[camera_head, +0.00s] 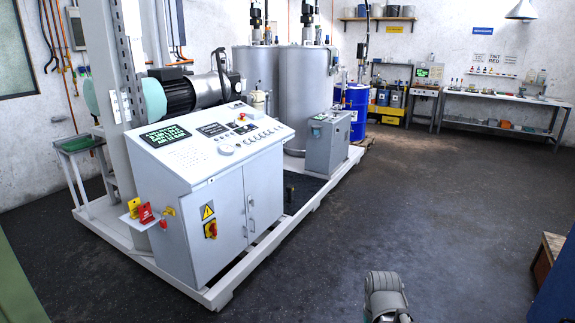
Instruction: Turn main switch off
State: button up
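Part of my arm shows at the bottom edge, right of centre, well apart from the cabinet with floor between. No gripper fingers can be made out.
A red tag and a yellow tag (133,207) hang on a small shelf left of the switch. The cabinet stands on a raised white frame (233,284). Dark floor (420,200) is clear in front. A blue object (556,285) stands at the right edge.

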aim_at(213, 229)
jog(key=i, duration=1.1)
jog(key=u, duration=1.1)
jog(key=k, duration=0.7)
jog(key=u, duration=0.05)
jog(key=i, duration=0.2)
jog(key=u, duration=0.15)
